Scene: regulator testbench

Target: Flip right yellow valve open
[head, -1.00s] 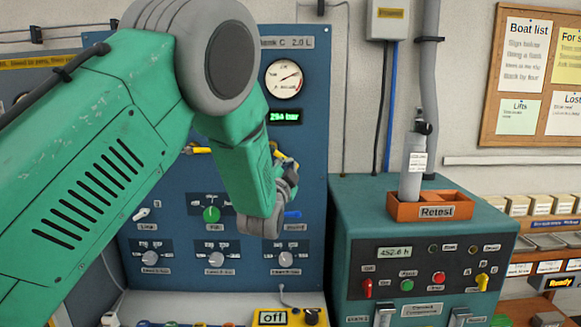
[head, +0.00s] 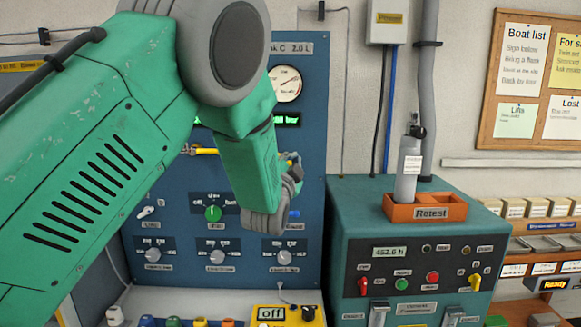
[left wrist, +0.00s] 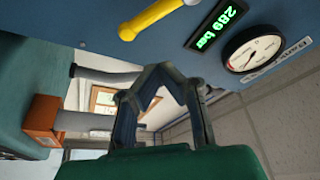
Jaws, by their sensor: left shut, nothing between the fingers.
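My left gripper (head: 293,166) is in front of the blue panel, at its right side, below the gauge. In the left wrist view the fingers (left wrist: 160,72) meet at the tips with nothing between them. A yellow valve handle (left wrist: 150,18) stands out from the panel in that view, apart from the fingertips. In the head view my gripper and forearm largely hide the right yellow valve. The left yellow valve handle (head: 203,151) lies about level, left of my forearm. My right gripper is out of view.
A pressure gauge (head: 286,84) sits above the valves; the display (left wrist: 210,22) reads 289 bar. A green knob (head: 212,213) and several grey knobs are lower on the panel. A teal cabinet (head: 343,235) with a grey bottle (head: 406,180) in an orange holder stands right.

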